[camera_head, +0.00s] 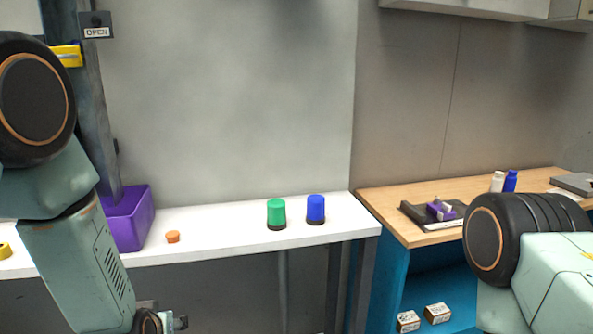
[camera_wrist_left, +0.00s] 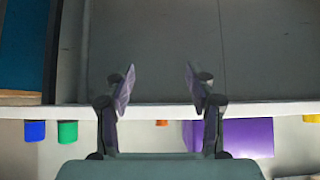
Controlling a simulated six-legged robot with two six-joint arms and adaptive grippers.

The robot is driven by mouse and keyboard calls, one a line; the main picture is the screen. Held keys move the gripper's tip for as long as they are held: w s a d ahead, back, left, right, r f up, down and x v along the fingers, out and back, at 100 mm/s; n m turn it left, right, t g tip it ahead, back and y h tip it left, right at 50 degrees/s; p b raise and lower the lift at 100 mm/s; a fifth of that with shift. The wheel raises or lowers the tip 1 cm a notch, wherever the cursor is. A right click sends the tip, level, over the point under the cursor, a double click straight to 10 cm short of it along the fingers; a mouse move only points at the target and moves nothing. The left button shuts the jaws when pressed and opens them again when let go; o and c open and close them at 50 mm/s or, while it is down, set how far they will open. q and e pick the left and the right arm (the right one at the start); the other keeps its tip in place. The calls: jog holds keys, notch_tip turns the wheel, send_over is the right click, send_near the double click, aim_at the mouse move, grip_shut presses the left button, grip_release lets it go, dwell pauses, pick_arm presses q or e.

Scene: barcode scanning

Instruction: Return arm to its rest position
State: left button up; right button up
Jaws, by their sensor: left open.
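My left arm hangs down at the left of the head view. Its left gripper (camera_head: 175,322) is partly in frame at the bottom edge, in front of and below the white table (camera_head: 210,245). In the left wrist view, which is upside down, the left gripper (camera_wrist_left: 160,86) has its two fingers wide apart with nothing between them. The white table's edge (camera_wrist_left: 80,111) shows behind the fingers. My right arm is at the right of the head view, and its gripper is out of frame.
The white table holds a purple box (camera_head: 130,220), an orange cap (camera_head: 173,237), a green cylinder (camera_head: 276,211) and a blue cylinder (camera_head: 316,208). A wooden desk (camera_head: 400,200) stands right, with a black tray (camera_head: 418,216) on it. Two small labelled boxes (camera_head: 437,313) (camera_head: 408,321) sit lower.

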pick_arm(q)
jog(key=s+d+f+g+b, duration=0.1)
jog(key=s+f+g, duration=0.2)
jog(key=s+f, duration=0.3)
jog(key=s+d+f+m+g+h+b, duration=0.1)
jog(key=s+f+g, duration=0.2)
jog(key=s, duration=1.4)
jog(key=s+d+f+m+g+h+b, duration=0.1)
jog(key=s+f+g, duration=0.2)
jog(key=s+f, duration=0.8)
jog(key=shift+s+d, duration=0.2)
jog(key=shift+d, duration=0.15)
jog(key=shift+w, duration=0.1)
